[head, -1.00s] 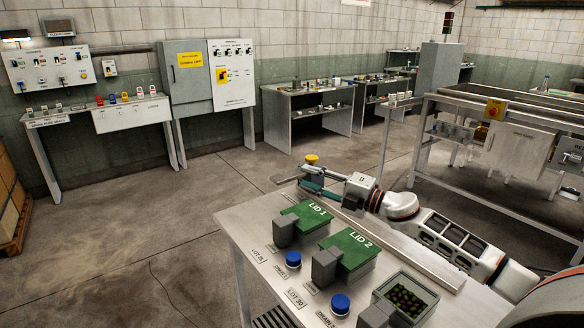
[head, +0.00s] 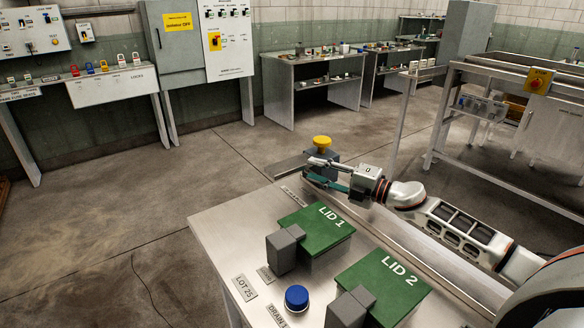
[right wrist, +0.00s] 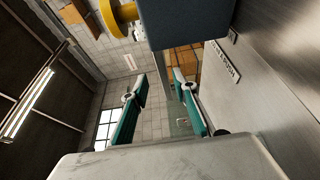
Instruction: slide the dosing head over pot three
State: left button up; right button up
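The dosing head, a dark grey block (head: 327,159) with a yellow knob (head: 322,142), stands at the far end of the rail along the steel table. In the right wrist view the block (right wrist: 200,22) fills the top, with its knob (right wrist: 119,14) at its left. My right gripper (head: 318,172) is beside the block on its near side. In the right wrist view its teal fingers (right wrist: 158,78) are apart with nothing between them. I cannot tell whether they touch the block. Pot three is not identifiable now. My left gripper is not in view.
Green LID 1 (head: 315,229) and LID 2 (head: 384,287) lie on the steel table (head: 222,222), with grey blocks beside them. A blue drain knob (head: 297,297) is near the front edge. My right arm lies along the table's right side. Floor left of the table is clear.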

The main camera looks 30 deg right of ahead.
aim_at(294, 163)
jog(key=shift+w+a+f, duration=0.1)
jog(key=shift+w+f, duration=0.2)
jog(key=shift+x, duration=3.65)
jog(key=shift+s+a, duration=0.1)
grip_shut()
